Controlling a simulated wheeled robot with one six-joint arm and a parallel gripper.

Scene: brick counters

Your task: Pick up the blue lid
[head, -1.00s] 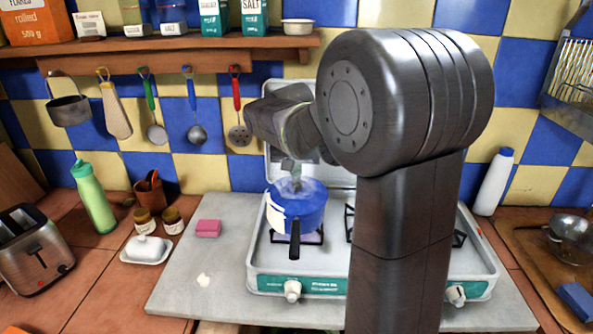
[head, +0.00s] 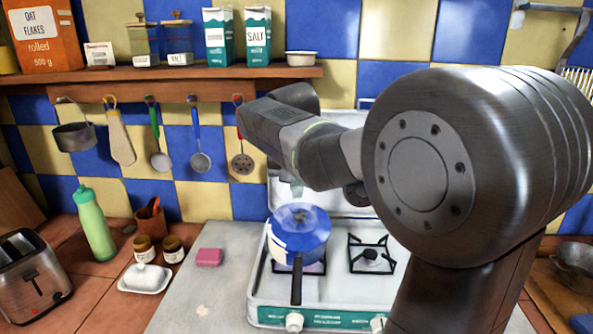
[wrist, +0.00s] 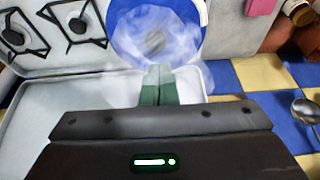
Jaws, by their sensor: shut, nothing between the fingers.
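The blue lid (head: 315,221) sits on a blue pot (head: 298,246) on the left burner of the stove, with pale steam over it. In the wrist view the lid (wrist: 122,38) is a round blue disc with a grey knob, blurred by steam. My gripper (wrist: 158,72) is shut and empty, its green-grey fingertips together just short of the knob in that picture. In the head view my gripper is above and behind the lid, apart from it, and mostly hidden by my arm.
The pot's black handle (head: 296,282) points toward the front. The right burner (head: 370,258) is bare. A pink sponge (head: 209,257) lies left of the stove. Utensils hang from the shelf (head: 190,82) behind, and a green bottle (head: 94,224) stands at left.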

